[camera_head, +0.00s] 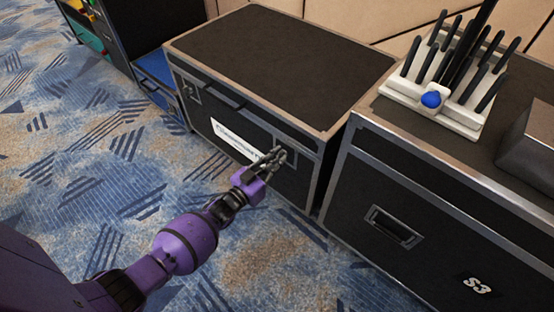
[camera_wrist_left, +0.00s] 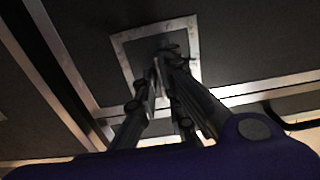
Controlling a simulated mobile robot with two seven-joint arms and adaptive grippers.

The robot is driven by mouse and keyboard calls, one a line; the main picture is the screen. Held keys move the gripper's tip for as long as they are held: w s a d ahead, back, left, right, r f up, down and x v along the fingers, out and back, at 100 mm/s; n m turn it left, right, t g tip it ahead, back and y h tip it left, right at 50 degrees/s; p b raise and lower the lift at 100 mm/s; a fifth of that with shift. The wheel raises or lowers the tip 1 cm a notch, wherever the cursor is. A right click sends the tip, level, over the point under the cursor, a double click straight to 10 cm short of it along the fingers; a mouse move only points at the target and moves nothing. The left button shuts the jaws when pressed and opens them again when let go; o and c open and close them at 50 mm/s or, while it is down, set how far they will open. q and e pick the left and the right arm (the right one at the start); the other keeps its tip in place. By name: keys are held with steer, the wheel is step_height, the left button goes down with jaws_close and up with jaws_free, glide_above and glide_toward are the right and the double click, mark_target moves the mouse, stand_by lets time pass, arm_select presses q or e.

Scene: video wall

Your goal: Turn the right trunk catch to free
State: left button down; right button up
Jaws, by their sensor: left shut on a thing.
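The black trunk (camera_head: 290,60) with metal edging stands closed in the middle of the head view. Its right catch is on the front face, on a metal plate that frames it in the left wrist view (camera_wrist_left: 124,52). My left gripper (camera_head: 279,154) is at this catch with its fingers shut on it; the fingers (camera_wrist_left: 166,68) hide most of the catch, so its angle cannot be read. The left catch (camera_head: 188,91) shows on the trunk's front at the far left. My right gripper is not in view.
A dark handle (camera_head: 222,95) and a white label (camera_head: 236,140) are on the trunk's front. Another black case (camera_head: 440,190) marked S3 stands close on the right, carrying a white rack of dark sticks (camera_head: 430,103). Patterned carpet (camera_head: 90,180) lies open at left.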

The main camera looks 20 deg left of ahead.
arm_select(q)
steer(key=shift+w+a+r, duration=0.25)
steer(key=shift+w+r, duration=0.1)
steer(key=c, duration=1.9)
jaws_free()
steer(key=shift+c, duration=0.2)
steer(key=shift+d+f, duration=0.1)
steer(key=shift+d, duration=0.05)
steer(key=v, duration=1.2)
steer(key=shift+s, duration=0.15)
steer(key=shift+f, duration=0.15)
